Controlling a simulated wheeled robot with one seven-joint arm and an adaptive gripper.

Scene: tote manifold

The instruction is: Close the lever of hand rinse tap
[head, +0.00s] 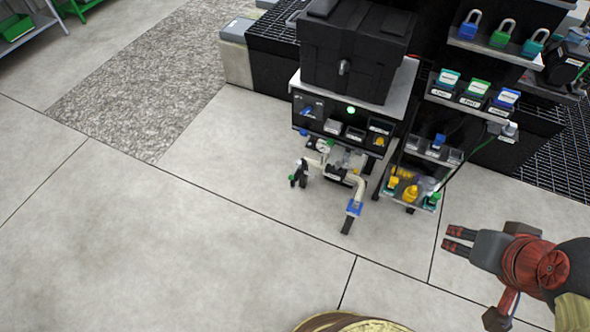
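A small manifold of pale pipes (358,187) stands low at the front of a dark cabinet. At its left end is a black lever-like part (299,174) with a bit of green. At its lower right end is a blue fitting (354,208) with a black piece (347,225) pointing down. I cannot tell which of these is the hand rinse tap, and lever positions are too small to read. My gripper (459,239) is at the lower right, well apart from the manifold, pointing left. Its two fingers are apart with nothing between them.
A panel with a green light (351,110) sits above the manifold, under a large black tote (352,50). A small shelf with yellow and green parts (410,190) stands right of it. Shelves of padlocks (501,38) are farther right. A round wooden top (350,323) is at the bottom edge. Open floor lies left and in front.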

